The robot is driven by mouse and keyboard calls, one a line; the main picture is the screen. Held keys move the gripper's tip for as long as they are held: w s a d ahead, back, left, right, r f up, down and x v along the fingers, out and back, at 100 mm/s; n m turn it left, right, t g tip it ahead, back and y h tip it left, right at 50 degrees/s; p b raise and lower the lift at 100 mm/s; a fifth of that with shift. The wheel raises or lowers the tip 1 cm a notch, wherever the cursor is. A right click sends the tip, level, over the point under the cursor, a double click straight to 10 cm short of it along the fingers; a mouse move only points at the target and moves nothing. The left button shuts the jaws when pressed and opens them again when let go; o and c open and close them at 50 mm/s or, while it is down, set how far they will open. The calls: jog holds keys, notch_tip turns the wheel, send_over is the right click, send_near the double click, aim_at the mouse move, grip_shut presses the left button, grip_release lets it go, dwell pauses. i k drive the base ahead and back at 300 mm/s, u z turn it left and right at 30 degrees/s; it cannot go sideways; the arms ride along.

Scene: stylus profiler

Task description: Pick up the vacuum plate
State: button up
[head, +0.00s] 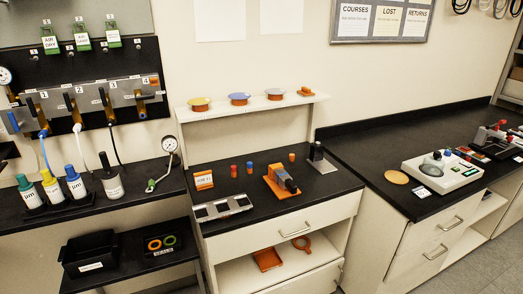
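I cannot tell for sure which thing is the vacuum plate. A flat round orange disc (397,177) lies on the right black counter, left of a white instrument. A silver plate with dark square openings (222,207) lies at the front left of the middle black worktop. Three round pieces with yellow (200,104), blue (239,99) and grey (275,94) tops stand on the white shelf above. An orange ring with a handle (302,245) lies in the open space below the drawer. My gripper is not in view.
An orange and grey device (282,181) and a silver block (317,157) stand on the middle worktop. The white instrument (442,171) occupies the right counter. Bottles (75,182) and a black bin (91,253) are at left. The right counter's back left is clear.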

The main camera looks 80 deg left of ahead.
aim_at(203, 212)
jog(key=i, duration=0.35)
jog(key=u, duration=2.45)
